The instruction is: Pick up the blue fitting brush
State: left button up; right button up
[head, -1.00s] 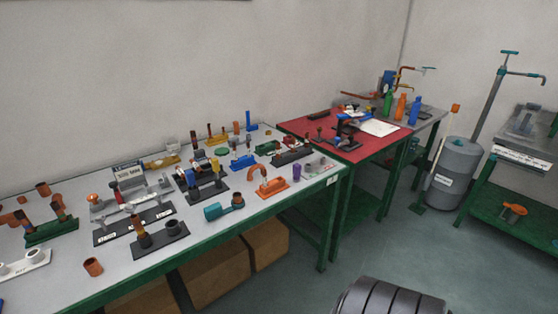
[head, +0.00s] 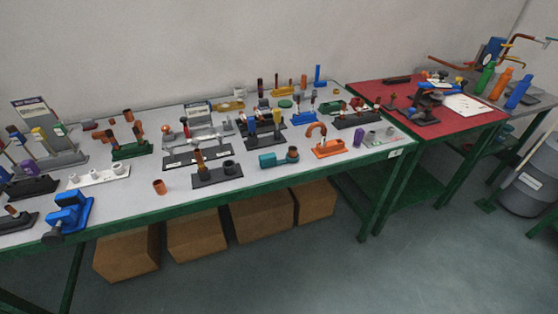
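I cannot tell for sure which item is the blue fitting brush; several upright blue pieces stand on the long table. A grey stand (head: 66,159) at the far left holds upright tools, among them a blue-topped one (head: 14,131) and a yellow one. A black stand near the middle holds a blue upright piece (head: 252,113) beside a yellow one. A tall blue upright piece (head: 318,74) stands at the back edge. A small blue stand (head: 302,117) sits in front of it. Neither of my grippers is in view.
The long grey table (head: 135,200) on green legs is crowded with fittings. A blue vise (head: 68,214) sits at its front left. Cardboard boxes (head: 262,218) lie underneath. A red-topped table (head: 458,126) adjoins at right. Open floor (head: 400,270) lies in front.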

aim_at(250, 121)
jog(key=i+l+u, duration=0.45)
jog(key=l, duration=0.25)
jog(key=i+l+u, duration=0.2)
jog(key=i+l, duration=0.15)
jog(key=l, duration=0.1)
